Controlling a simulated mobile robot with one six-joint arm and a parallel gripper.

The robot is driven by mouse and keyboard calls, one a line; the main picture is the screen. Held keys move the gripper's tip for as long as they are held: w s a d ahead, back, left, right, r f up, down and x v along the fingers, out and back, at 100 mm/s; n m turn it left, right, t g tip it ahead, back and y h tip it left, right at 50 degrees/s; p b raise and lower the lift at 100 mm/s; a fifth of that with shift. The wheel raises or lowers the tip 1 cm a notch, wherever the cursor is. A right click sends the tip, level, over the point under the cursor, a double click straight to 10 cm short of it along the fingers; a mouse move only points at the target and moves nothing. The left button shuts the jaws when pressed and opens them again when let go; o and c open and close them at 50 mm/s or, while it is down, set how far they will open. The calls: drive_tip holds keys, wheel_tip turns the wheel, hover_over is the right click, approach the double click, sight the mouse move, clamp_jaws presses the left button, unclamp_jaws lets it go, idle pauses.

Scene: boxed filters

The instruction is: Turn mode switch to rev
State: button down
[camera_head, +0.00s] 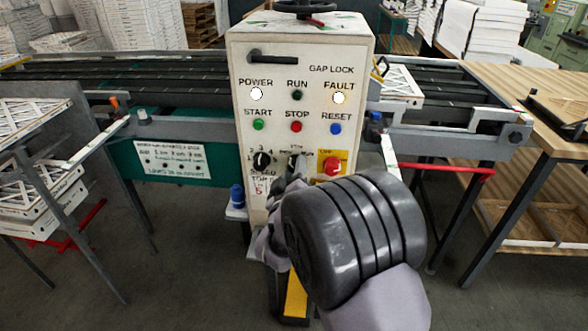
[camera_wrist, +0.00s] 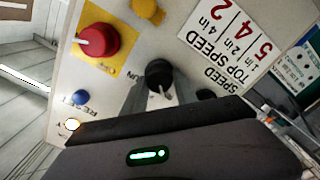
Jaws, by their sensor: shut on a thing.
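The mode switch is a black knob (camera_wrist: 158,74) near the middle of the wrist view, on the cream control panel (camera_wrist: 130,50). In the head view only a dark part of the mode switch (camera_head: 293,160) shows above my gripper, between the speed dial (camera_head: 262,160) and the red stop button (camera_head: 333,165). My gripper (camera_wrist: 158,98) is at the panel with its jaws shut on the knob. Its grey fingers flank the knob, and the dark gripper body fills the lower wrist view. In the head view my arm hides the fingertips. The knob's pointer setting is not readable.
The red stop button on a yellow plate (camera_wrist: 98,40) is close beside the knob. A blue reset button (camera_head: 335,129) and other buttons sit above. Conveyor beds (camera_head: 190,68) extend on both sides. A wooden table (camera_head: 500,90) stands at right, a rack at left.

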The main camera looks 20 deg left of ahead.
drive_tip(key=c, duration=1)
unclamp_jaws()
drive_tip(key=p+v, duration=0.1)
drive_tip(key=v, duration=1.6)
drive_tip(key=shift+s+d+p, duration=0.15)
drive_tip(key=shift+p, duration=0.25)
